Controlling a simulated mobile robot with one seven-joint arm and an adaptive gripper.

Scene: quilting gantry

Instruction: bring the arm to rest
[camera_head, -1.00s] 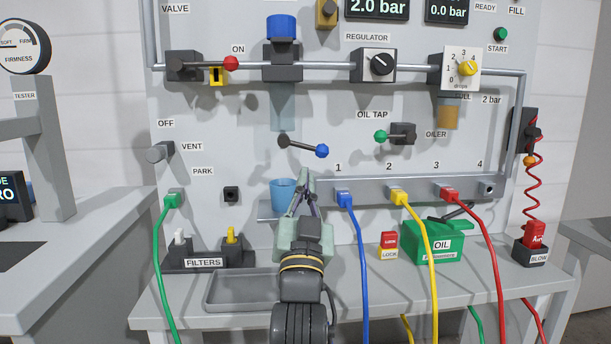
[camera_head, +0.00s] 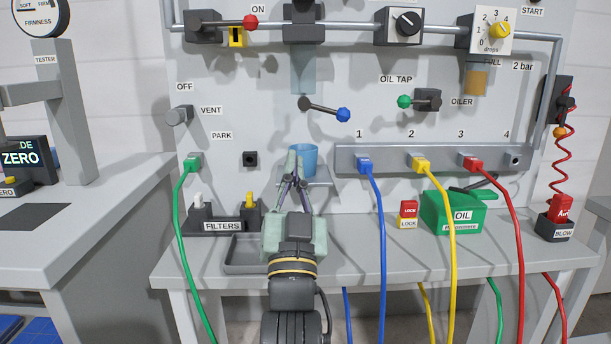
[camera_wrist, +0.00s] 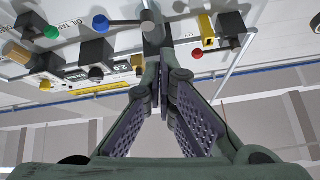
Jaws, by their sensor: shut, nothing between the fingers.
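My gripper (camera_head: 296,160) is shut and empty, its fingertips together. In the head view it points up toward the panel, in front of the blue cup (camera_head: 309,160) and overlapping its left side; whether it touches the cup I cannot tell. The wrist view shows the closed fingers (camera_wrist: 163,85) with nothing between them and the panel's controls beyond. My arm reaches up from the bottom of the head view, over the bench's front edge.
The bench (camera_head: 360,262) holds a grey tray (camera_head: 237,268), filters (camera_head: 223,216), a green oil box (camera_head: 452,213) and a lock block (camera_head: 408,214). Blue (camera_head: 380,250), yellow (camera_head: 447,250) and red (camera_head: 514,240) hoses hang right of my arm. A green hose (camera_head: 183,240) hangs left.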

